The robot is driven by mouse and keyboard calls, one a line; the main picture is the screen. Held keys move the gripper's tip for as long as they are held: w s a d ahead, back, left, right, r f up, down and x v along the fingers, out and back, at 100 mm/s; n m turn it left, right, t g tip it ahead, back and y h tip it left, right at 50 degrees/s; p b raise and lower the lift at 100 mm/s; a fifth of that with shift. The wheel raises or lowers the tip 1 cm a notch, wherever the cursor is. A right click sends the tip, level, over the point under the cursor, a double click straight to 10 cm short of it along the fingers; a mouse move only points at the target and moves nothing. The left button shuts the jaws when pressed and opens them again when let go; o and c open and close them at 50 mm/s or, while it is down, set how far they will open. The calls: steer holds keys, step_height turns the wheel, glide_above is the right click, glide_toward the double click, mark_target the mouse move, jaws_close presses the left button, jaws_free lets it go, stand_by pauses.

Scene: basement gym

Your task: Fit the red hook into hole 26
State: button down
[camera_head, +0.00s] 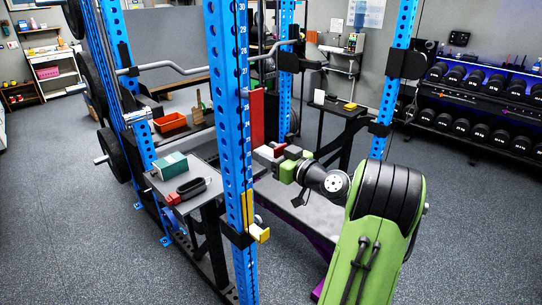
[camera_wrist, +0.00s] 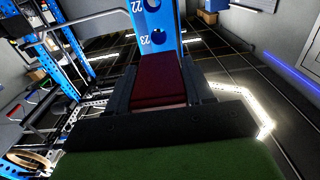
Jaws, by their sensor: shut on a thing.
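The red hook (camera_head: 257,118) shows in the head view as a tall red plate just right of the near blue upright (camera_head: 232,130). My gripper (camera_head: 268,154) is shut on its lower part. In the wrist view, the hook's dark red body (camera_wrist: 158,78) lies between both fingers, pointing at a blue upright (camera_wrist: 152,30) with holes marked 22 and 23. I cannot tell whether the hook touches the upright. Hole 26 cannot be made out. Numbers from 30 downward run along the near upright in the head view.
A yellow hook (camera_head: 260,234) sits low on the near upright. A small table (camera_head: 167,190) at left holds a green-white box (camera_head: 170,165) and a black-and-red tool (camera_head: 188,189). A dumbbell rack (camera_head: 470,110) stands at back right.

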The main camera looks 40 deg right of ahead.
steer(key=shift+w+a+r, duration=0.1)
steer(key=shift+w+r, duration=0.05)
steer(key=shift+w, duration=2.85)
steer(key=shift+c, duration=1.8)
jaws_free()
steer(key=shift+s+f, duration=0.2)
steer(key=shift+s, duration=0.1)
steer(key=b, duration=0.3)
glide_toward(259, 148)
steer(key=s, duration=0.4)
steer(key=shift+r, duration=0.2)
